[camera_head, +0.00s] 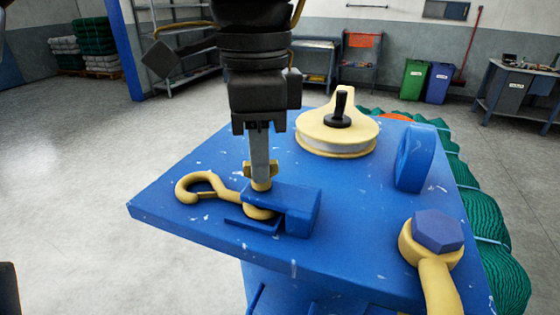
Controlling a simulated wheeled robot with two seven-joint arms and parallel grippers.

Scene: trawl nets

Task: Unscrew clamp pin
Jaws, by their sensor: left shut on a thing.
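The clamp pin (261,184) is a small yellow piece standing upright at the left end of the blue clamp block (302,210). My left gripper (260,165) points straight down over it. Its fingers are shut on the pin's top, and they hide part of it. A yellow hook (200,185) lies at the left of the block, with its shank running under the pin into the clamp. At the lower left edge a dark shape shows; I cannot tell if it is my right gripper.
The blue table (350,265) carries a cream pulley with a black handle (337,135), a blue ring (415,158) and a yellow eye with a blue hex bolt (438,230). Green netting (478,212) lies along the right side. The table's left front corner is bare.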

